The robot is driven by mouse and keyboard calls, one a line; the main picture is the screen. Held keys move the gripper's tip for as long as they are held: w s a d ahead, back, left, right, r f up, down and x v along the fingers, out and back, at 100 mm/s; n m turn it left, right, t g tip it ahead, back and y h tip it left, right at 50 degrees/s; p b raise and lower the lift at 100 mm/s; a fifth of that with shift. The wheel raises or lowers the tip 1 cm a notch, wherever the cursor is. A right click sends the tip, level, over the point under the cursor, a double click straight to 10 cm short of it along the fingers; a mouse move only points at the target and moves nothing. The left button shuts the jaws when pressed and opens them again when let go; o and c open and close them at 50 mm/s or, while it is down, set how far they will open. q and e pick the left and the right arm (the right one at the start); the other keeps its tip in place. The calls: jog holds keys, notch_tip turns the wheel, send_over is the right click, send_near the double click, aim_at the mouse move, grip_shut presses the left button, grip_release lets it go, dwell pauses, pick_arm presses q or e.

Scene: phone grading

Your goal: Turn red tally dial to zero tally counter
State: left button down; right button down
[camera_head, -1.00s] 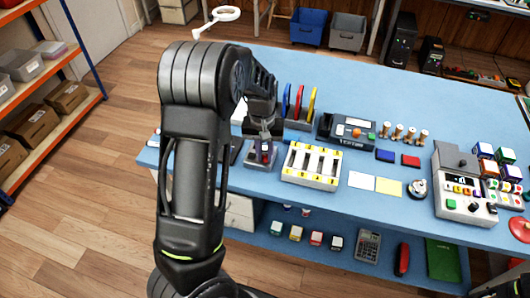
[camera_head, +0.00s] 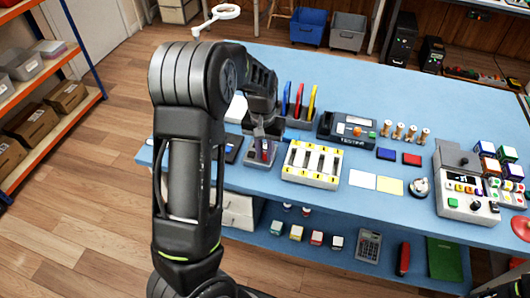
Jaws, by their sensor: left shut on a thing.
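The tally counter (camera_head: 259,160) is a small grey block near the front edge of the blue table, left of the yellow-and-white slotted rack. A dark upright piece with a little red, the red tally dial (camera_head: 265,151), shows on it. My left gripper (camera_head: 266,138) is right over the counter, pointing down, and its fingers are shut on the dial. The fingertips are small and dark, and the counter's reading is too small to make out. My right gripper is not in view.
The slotted rack (camera_head: 312,164) stands close to the right. Behind are a holder with blue, red and yellow upright pieces (camera_head: 299,101) and a black tester (camera_head: 347,130). A dark flat phone (camera_head: 233,148) lies to the left. White and yellow cards (camera_head: 390,187) lie further right.

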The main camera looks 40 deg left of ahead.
aim_at(265, 153)
pick_arm(q)
jog(key=m+b, duration=0.1)
jog(key=m, duration=0.2)
jog(key=shift+f, duration=0.1)
jog(key=m+b, duration=0.1)
jog(key=m, duration=0.2)
jog(key=m+b, duration=0.1)
jog(key=m, duration=0.4)
jog(key=shift+w+m, duration=0.1)
jog(key=shift+m, duration=0.3)
jog(key=c, duration=1.6)
grip_release()
jog(key=shift+g, duration=0.3)
notch_tip(265, 153, up, 8)
jog(key=shift+w+a+r+b, duration=0.1)
jog(key=shift+b, duration=0.4)
